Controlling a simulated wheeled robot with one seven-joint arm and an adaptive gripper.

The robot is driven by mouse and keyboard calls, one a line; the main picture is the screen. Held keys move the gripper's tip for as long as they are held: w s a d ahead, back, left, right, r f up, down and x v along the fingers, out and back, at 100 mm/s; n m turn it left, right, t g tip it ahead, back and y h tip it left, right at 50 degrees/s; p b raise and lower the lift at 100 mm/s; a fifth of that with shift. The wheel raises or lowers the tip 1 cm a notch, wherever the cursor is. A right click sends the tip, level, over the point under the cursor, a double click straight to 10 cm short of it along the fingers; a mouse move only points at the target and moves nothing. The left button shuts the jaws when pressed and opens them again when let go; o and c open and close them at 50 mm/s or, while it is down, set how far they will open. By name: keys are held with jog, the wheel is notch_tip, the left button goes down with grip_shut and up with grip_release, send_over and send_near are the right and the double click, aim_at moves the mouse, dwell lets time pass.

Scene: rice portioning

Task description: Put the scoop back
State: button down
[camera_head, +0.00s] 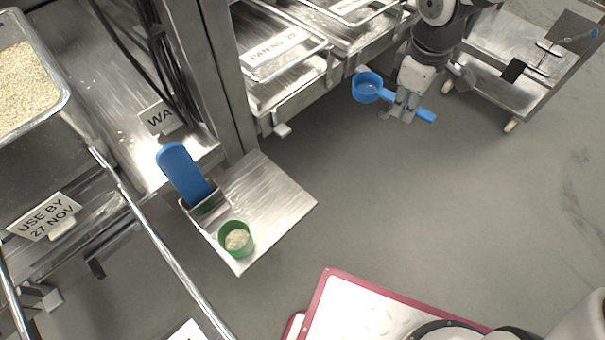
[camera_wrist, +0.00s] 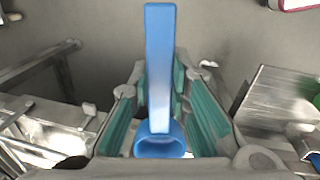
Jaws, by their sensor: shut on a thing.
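The blue scoop (camera_head: 367,87) has a round cup at the left and a straight handle sticking out to the right. My gripper (camera_head: 403,104) is shut on its handle and holds it above the grey floor, right of the pan rack. In the wrist view, the scoop's handle (camera_wrist: 160,50) runs up between the teal finger pads, with the cup at the bottom. I cannot tell whether the cup holds anything. A metal holder (camera_head: 207,205) stands on a steel shelf (camera_head: 285,200), with a broad blue paddle (camera_head: 182,172) upright in it.
A green cup (camera_head: 237,239) with rice stands on the shelf's front. A rice pan (camera_head: 66,92) is at the far left. Steel posts, a rail and pan racks (camera_head: 285,55) stand around the shelf. A cart (camera_head: 510,65) is at upper right. Open floor lies between.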

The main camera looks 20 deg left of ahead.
jog(key=s+a+f+n+g+b, duration=0.1)
jog(key=s+a+f+n, duration=0.2)
jog(key=a+n, duration=0.5)
jog(key=s+a+f+n, duration=0.25)
jog(key=a+n, duration=0.35)
jog(key=a, duration=0.3)
jog(key=s+a+f+n+g+b, duration=0.1)
jog(key=s+a+f+n, duration=0.15)
jog(key=a+n, duration=0.55)
notch_tip(320, 180, down, 10)
jog(key=b, duration=0.2)
jog(key=shift+w+a+m, duration=0.2)
jog(key=shift+a+m, duration=0.15)
jog(key=shift+m, duration=0.05)
jog(key=c, duration=1.5)
grip_release()
jog(key=shift+c, duration=0.2)
jog(key=shift+r, duration=0.15)
notch_tip(320, 180, up, 12)
jog(key=p, duration=0.2)
jog(key=shift+w+p, duration=0.1)
jog(key=shift+p, duration=0.2)
